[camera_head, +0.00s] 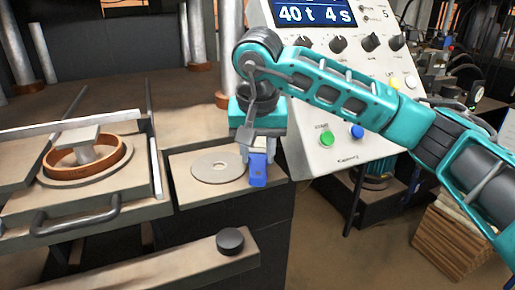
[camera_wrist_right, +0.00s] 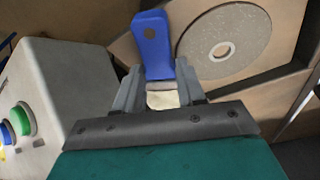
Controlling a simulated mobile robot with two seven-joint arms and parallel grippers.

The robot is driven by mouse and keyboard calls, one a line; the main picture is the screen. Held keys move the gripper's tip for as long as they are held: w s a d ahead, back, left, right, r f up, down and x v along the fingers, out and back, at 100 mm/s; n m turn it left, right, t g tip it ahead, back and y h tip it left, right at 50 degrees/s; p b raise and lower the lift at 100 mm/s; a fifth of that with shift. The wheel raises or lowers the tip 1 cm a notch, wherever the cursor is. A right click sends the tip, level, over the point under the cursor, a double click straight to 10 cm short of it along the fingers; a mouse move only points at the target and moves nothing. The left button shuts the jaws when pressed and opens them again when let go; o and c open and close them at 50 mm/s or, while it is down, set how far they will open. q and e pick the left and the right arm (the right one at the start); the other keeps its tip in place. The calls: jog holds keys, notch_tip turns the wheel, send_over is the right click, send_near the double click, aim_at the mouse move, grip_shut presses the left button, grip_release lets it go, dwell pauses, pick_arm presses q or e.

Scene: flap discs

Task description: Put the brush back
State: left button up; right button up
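The brush has a blue handle (camera_head: 258,172) and a short pale part that shows in the right wrist view (camera_wrist_right: 163,98). My right gripper (camera_head: 257,147) points down over the front right corner of the bench. In the right wrist view its fingers (camera_wrist_right: 158,82) are on both sides of the brush, close against it, where the handle meets the pale part. The blue handle sticks out past the fingertips, and the pale part lies toward the palm. My left gripper is not in view.
A flat disc with a centre hole (camera_head: 219,166) lies on the bench plate (camera_head: 190,195), left of the brush. A control panel (camera_head: 335,110) stands close on the right. A press mould with a brown ring (camera_head: 88,157) and a handle (camera_head: 78,222) is at left. A black knob (camera_head: 230,240) sits in front.

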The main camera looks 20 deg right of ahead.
jog(key=o, duration=0.3)
jog(key=shift+r, duration=0.3)
jog(key=shift+p+v, duration=0.85)
jog(key=shift+v, duration=5.35)
